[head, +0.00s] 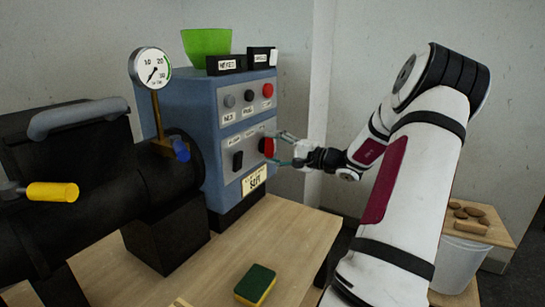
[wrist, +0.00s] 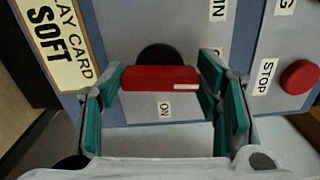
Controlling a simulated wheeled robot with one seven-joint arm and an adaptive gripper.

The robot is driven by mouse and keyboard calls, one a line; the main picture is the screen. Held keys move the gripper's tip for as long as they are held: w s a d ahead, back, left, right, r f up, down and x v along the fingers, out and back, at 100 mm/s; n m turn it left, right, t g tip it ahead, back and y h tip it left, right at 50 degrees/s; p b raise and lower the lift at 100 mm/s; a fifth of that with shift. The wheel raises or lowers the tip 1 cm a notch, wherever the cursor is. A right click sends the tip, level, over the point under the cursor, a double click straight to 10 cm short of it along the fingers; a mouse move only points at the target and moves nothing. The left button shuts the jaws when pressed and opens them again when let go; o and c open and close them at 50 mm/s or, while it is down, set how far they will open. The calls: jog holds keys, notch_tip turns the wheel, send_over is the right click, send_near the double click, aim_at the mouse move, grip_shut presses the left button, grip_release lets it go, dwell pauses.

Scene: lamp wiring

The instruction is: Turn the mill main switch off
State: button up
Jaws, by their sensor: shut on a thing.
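The main switch is a red bar handle (wrist: 158,78) on a round black base, on the lower plate of a blue control cabinet (head: 175,95). In the wrist view the handle lies level across the picture, with a white mark at its right end and an "ON" label beside it. In the head view the red handle (head: 268,147) is partly hidden by my gripper. My gripper (head: 283,148) reaches it from the right. Its teal-padded fingers (wrist: 161,84) are shut on the two ends of the handle.
A red button (wrist: 298,77) labelled STOP sits near the handle. A black switch (head: 237,161) is left of it. A green bowl (head: 207,46) and black boxes stand on the cabinet. A sponge (head: 255,284) lies on the wooden table. A black machine fills the left.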

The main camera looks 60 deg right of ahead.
jog(key=shift+n+b, duration=0.6)
jog(key=shift+b, duration=0.05)
jog(key=o, duration=1.2)
jog(key=shift+c, duration=0.2)
jog(key=s, duration=1.2)
jog(key=shift+d, duration=0.45)
